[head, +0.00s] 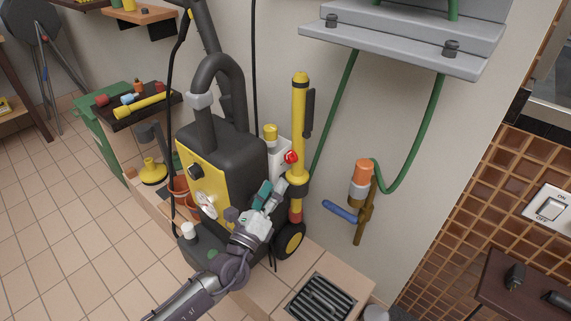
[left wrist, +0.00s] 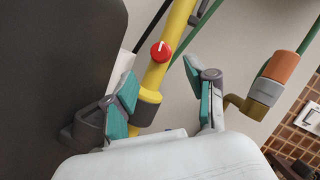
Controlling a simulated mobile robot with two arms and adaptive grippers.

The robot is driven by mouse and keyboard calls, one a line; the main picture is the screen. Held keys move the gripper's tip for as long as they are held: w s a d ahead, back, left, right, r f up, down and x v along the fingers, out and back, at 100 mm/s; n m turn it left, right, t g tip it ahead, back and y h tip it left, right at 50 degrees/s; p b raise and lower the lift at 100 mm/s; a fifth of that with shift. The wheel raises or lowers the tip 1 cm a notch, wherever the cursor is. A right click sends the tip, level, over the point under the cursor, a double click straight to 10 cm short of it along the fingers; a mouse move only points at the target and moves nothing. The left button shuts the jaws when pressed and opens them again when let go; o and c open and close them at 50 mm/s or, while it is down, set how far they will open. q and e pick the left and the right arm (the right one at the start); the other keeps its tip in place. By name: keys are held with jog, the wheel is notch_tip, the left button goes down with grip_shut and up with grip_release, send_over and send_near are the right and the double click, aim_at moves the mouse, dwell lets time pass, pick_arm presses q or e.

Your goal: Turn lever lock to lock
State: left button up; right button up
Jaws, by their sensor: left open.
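A brass tap (head: 366,222) with a blue lever (head: 341,211) is on the wall at the right of centre in the head view. The lever sticks out to the left, slanting slightly. An orange and grey hose connector (head: 361,180) sits above it. My left gripper (head: 272,191) is open and empty, left of the lever and apart from it, in front of the yellow and black pressure washer (head: 208,185). In the left wrist view the open fingers (left wrist: 163,92) frame a yellow tube (left wrist: 158,78); the brass tap (left wrist: 240,104) is at the right, its blue lever not visible. My right gripper is out of view.
A red knob (head: 291,157) sits near the yellow lance (head: 299,125); it also shows in the left wrist view (left wrist: 161,52). A green hose (head: 430,125) hangs to the connector. A floor drain grate (head: 320,299) lies below. The wall around the tap is clear.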

aim_at(288, 161)
pick_arm(q)
jog(key=x, duration=0.6)
jog(key=shift+w, duration=0.1)
jog(key=shift+w+d+r, duration=0.2)
jog(key=shift+w+r, duration=0.05)
jog(key=shift+w, duration=0.3)
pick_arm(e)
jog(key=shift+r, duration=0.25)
